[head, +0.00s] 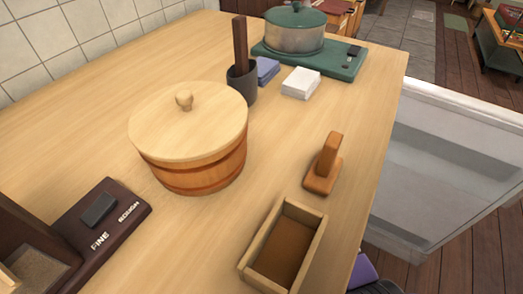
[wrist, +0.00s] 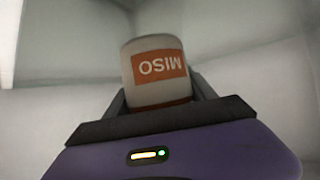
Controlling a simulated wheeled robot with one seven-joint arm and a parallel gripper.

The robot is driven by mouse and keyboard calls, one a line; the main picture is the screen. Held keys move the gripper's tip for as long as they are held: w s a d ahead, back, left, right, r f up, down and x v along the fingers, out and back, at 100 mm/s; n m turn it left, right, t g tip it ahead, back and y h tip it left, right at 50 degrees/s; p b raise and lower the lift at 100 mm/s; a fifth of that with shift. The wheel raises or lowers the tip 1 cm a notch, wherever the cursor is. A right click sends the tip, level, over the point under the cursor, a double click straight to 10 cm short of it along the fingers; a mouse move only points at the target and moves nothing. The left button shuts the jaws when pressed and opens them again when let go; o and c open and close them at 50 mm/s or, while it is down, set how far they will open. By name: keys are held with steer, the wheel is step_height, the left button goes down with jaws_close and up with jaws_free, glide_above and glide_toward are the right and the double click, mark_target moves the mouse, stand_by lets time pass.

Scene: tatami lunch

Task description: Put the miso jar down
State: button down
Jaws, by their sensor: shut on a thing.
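The miso jar (wrist: 158,68) shows in the wrist view as a pale jar with an orange label. The word MISO reads upside down in that view. My gripper (wrist: 160,95) is shut on it, with one dark finger on each side. Pale, plain walls surround the jar; I cannot tell whether its base touches a surface. The jar is not visible in the head view, where only a purple part of my arm shows at the bottom, beyond the counter's edge.
The wooden counter (head: 290,140) holds a lidded tub (head: 195,165), an open wooden box (head: 312,240), a wooden block with a handle (head: 325,170), a dark cup (head: 242,88), white napkins (head: 303,82) and a pot (head: 295,33). A white, grey-lined unit (head: 450,140) stands right of the counter.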

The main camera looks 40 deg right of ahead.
steer(key=shift+c, duration=1.5)
jaws_free()
steer(key=shift+f, duration=0.1)
steer(key=shift+r, duration=0.25)
steer(key=p+v, duration=0.3)
steer(key=v, duration=0.9)
steer(key=shift+s+f, duration=0.1)
steer(key=shift+f, duration=0.05)
